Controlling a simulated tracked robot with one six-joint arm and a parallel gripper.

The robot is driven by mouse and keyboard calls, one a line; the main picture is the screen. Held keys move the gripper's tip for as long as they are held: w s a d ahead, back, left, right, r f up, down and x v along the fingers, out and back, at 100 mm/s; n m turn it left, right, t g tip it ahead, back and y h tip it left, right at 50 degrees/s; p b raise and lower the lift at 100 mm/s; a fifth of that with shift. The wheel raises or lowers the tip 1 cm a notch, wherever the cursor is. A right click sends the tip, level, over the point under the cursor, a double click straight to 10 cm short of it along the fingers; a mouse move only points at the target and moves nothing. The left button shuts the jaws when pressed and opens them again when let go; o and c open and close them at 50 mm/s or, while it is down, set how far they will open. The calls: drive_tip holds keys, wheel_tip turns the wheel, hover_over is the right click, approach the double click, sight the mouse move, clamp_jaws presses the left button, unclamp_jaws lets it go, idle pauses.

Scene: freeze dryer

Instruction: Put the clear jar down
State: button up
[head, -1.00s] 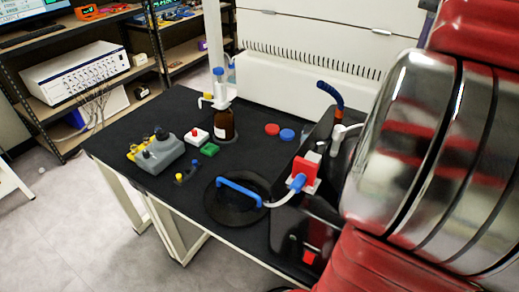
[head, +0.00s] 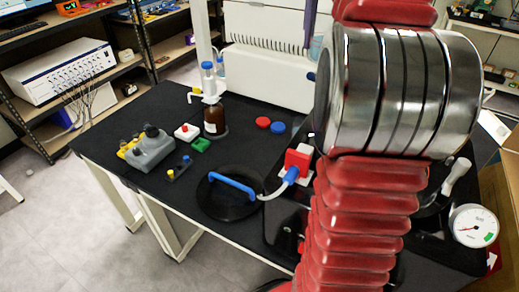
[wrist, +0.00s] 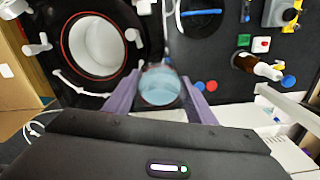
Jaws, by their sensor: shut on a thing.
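The clear jar (wrist: 160,86) with pale blue contents is between the two purple fingers of my gripper (wrist: 160,100) in the wrist view. My gripper is shut on it. The black tabletop shows behind the jar in that view; I cannot tell how high above it the jar is. In the head view, one purple finger (head: 310,20) and part of the jar (head: 316,46) show in front of the white machine. My arm hides the rest of the gripper.
An amber bottle with a pump (head: 214,120), a red disc (head: 263,122) and a blue disc (head: 278,127) stand on the black table (head: 160,105). A round black lid (head: 215,205) with a blue handle lies in front. A gauge (head: 473,228) is at right. Bare tabletop lies at the back left.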

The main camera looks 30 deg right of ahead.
drive_tip(key=w+a+f+n, duration=0.8)
drive_tip(key=w+a+f, duration=0.6)
drive_tip(key=w+f, duration=0.35)
drive_tip(key=a+f+n, duration=0.3)
drive_tip(key=a+f, duration=0.5)
drive_tip(key=f, duration=0.3)
drive_tip(key=a+f+n, duration=0.4)
drive_tip(key=a+f, duration=0.5)
drive_tip(key=f, duration=0.3)
drive_tip(key=shift+w+a+n, duration=0.15)
drive_tip(key=shift+n, duration=0.15)
